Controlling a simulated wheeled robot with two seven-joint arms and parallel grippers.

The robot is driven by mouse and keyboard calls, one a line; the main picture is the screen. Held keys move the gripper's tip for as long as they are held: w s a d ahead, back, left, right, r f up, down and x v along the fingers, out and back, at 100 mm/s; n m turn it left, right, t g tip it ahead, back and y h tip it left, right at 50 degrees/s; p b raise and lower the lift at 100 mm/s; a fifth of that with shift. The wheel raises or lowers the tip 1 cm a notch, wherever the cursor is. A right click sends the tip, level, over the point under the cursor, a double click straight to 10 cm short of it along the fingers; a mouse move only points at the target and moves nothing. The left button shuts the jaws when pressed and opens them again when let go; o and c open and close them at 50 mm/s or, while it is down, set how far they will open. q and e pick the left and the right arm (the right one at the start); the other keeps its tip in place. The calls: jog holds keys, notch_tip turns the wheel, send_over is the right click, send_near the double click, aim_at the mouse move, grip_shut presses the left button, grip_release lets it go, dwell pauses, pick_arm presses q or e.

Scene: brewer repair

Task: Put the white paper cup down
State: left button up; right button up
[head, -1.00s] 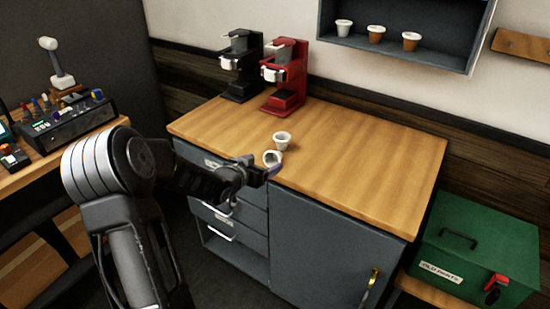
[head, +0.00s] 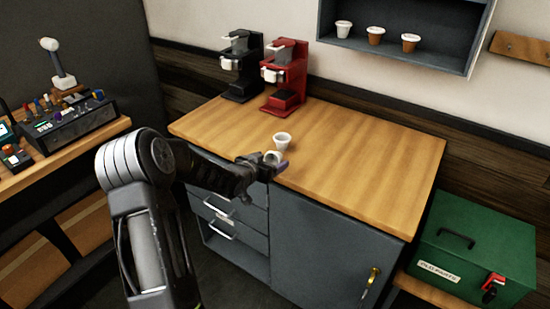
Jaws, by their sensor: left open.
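Two small white cups are at the front left of the wooden counter (head: 350,165). One white cup (head: 282,141) stands upright on the counter. The other, nearer white cup (head: 272,157) is at the counter's front edge, at the jaws of my left gripper (head: 268,164). The gripper partly hides it, and I cannot tell whether its base rests on the counter. My left gripper is open, around or right beside this cup. My right gripper is not in view.
A black brewer (head: 241,65) and a red brewer (head: 286,78) stand at the counter's back left. Several cups sit on the wall shelf (head: 400,55). A green box (head: 475,245) is at the lower right. The counter's right half is clear.

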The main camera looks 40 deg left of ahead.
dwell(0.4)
pick_arm(q)
jog(key=c, duration=1.5)
notch_tip(320, 180, up, 10)
jog(key=shift+c, duration=0.2)
